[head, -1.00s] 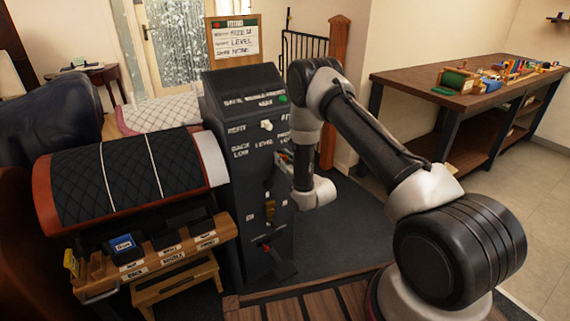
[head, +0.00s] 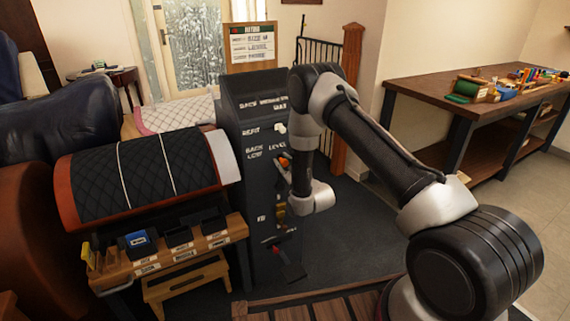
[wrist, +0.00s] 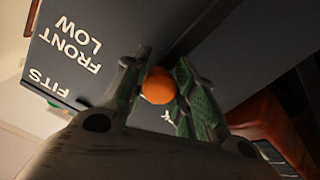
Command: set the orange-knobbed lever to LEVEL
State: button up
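The orange knob (wrist: 158,86) of the lever sits between my gripper's two green fingers (wrist: 160,92) in the wrist view. The fingers lie close against both sides of it, and the gripper looks shut on it. In the head view the orange knob (head: 284,162) shows as a small patch beside my gripper, just below the LEVEL label (head: 277,148) on the dark control panel (head: 250,105). BACK LOW is printed left of LEVEL. The FRONT LOW label (wrist: 75,45) shows in the wrist view. My arm hides the panel's right part and the lever's shaft.
A black quilted saddle form (head: 140,175) stands left of the panel. Below it is a wooden rack (head: 170,258) with small dark bins. A notice board (head: 252,45) stands behind. A workbench (head: 440,85) with tools is at the right. The dark floor right of the panel is clear.

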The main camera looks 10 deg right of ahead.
jog(key=o, duration=0.4)
jog(key=shift+c, duration=0.2)
jog(key=v, duration=1.2)
